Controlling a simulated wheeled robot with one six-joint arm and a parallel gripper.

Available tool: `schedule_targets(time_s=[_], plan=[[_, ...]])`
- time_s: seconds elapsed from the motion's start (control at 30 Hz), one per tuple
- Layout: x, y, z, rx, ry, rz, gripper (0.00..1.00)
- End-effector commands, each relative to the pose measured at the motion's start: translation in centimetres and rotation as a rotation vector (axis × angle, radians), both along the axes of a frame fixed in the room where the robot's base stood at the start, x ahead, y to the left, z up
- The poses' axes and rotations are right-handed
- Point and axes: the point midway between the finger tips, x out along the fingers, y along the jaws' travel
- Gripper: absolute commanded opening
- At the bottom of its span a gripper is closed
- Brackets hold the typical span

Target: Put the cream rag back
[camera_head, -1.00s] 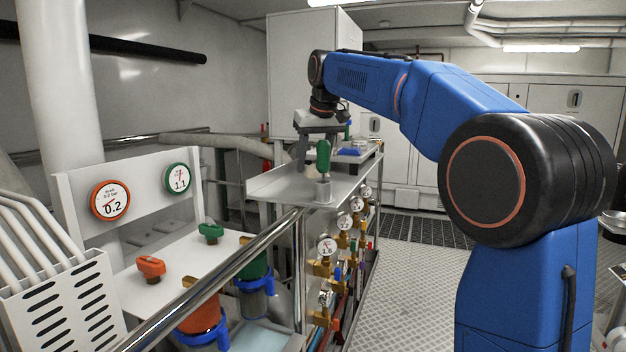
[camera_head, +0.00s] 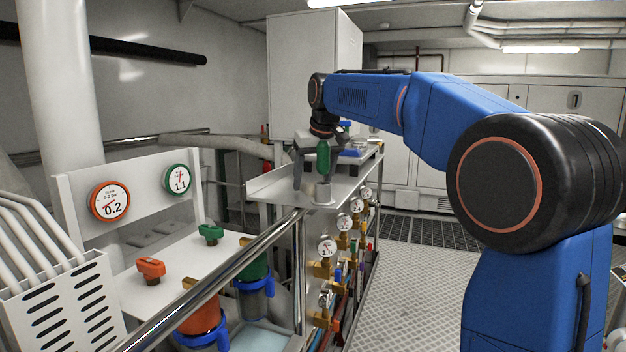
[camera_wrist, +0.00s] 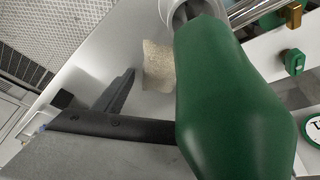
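The cream rag (camera_wrist: 158,66) lies flat on the grey metal shelf top (camera_head: 270,184), seen in the wrist view. My gripper (camera_head: 311,176) points down over the near end of the shelf, above the rag. One dark finger (camera_wrist: 117,92) shows left of the rag and stands well out to the side. The other finger is hidden behind a green-handled object. Nothing is seen held, and the gripper looks open.
The green-handled object (camera_head: 323,157) stands upright in a metal cup (camera_head: 323,192) very close to my gripper. A blue item (camera_head: 355,153) is farther back on the shelf. Gauges and valves line the shelf's right side. A steel rail (camera_head: 225,275) runs in front.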

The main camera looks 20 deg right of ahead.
Motion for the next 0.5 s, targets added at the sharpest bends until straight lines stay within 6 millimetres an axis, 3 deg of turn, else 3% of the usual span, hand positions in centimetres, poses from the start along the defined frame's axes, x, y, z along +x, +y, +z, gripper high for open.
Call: schedule_targets(time_s=[0.27,0.5], plan=[[0.0,0.0,0.3,0.0,-0.001,0.0,0.64],[-1.2,-0.2,3.3,0.0,-0.003,0.0,0.64]])
